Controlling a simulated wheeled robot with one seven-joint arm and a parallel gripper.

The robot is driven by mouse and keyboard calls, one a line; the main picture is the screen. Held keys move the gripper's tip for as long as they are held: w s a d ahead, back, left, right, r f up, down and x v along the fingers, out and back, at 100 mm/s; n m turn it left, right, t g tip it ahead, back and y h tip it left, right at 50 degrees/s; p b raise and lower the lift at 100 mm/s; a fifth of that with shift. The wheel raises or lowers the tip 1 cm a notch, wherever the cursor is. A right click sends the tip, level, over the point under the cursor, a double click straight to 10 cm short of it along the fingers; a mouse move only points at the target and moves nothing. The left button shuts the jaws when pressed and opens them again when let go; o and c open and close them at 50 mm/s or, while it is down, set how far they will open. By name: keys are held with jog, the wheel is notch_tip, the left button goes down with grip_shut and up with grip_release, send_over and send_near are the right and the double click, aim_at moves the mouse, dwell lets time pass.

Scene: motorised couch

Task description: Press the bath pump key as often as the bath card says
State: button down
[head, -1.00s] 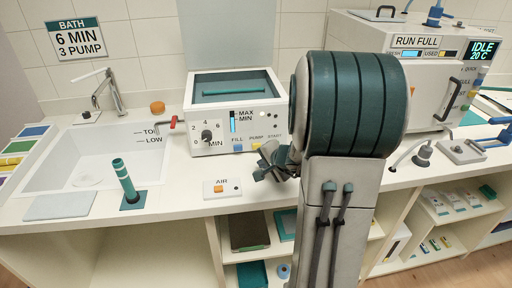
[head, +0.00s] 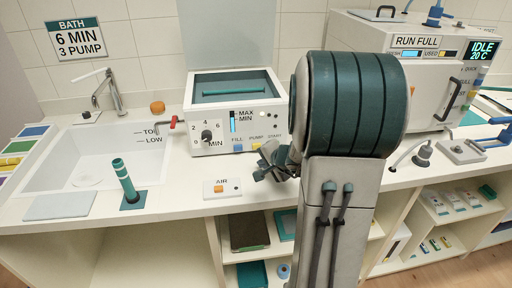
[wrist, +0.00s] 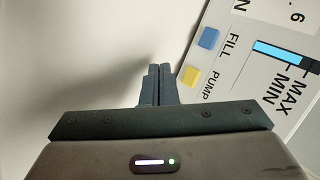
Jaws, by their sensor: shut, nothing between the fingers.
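The bath card (head: 73,38) on the wall reads "BATH 6 MIN 3 PUMP". The white bath unit (head: 212,142) has a minute dial (head: 207,136), a level gauge (head: 233,121) and keys labelled FILL, PUMP and START. The yellow pump key (wrist: 190,76) shows in the wrist view, below the blue fill key (wrist: 209,38). My gripper (wrist: 160,68) is shut and empty, its tips just left of the pump key in that view.
An AIR box (head: 221,188) with an orange button lies on the counter below the bath. A red-handled tap (head: 171,123) is left of it, near the sink (head: 75,165). A teal post (head: 127,180) stands at the sink's front. A large white machine (head: 400,90) is at right.

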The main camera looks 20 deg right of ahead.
jog(key=a+r+n+y, duration=0.1)
jog(key=a, duration=0.1)
jog(key=s+a+r+n, duration=0.1)
jog(key=a, duration=0.2)
jog(key=s+a+r+n+g+y, duration=0.1)
jog(key=a, duration=0.2)
jog(key=shift+s+a+r+n+y, duration=0.25)
jog(key=shift+r+n+y, duration=0.05)
jog(key=shift+n, duration=0.1)
jog(key=s+a+r+n+g+y, duration=0.1)
jog(key=s+a+r+n+g, duration=0.15)
jog(key=s+a+n, duration=0.4)
jog(key=s+n+g+h, duration=0.3)
jog(key=s+h, duration=0.1)
jog(key=s, duration=1)
jog(key=shift+a+r+n+h, duration=0.35)
jog(key=shift+h, duration=0.05)
jog(key=shift+g, duration=0.25)
jog(key=shift+f, duration=0.1)
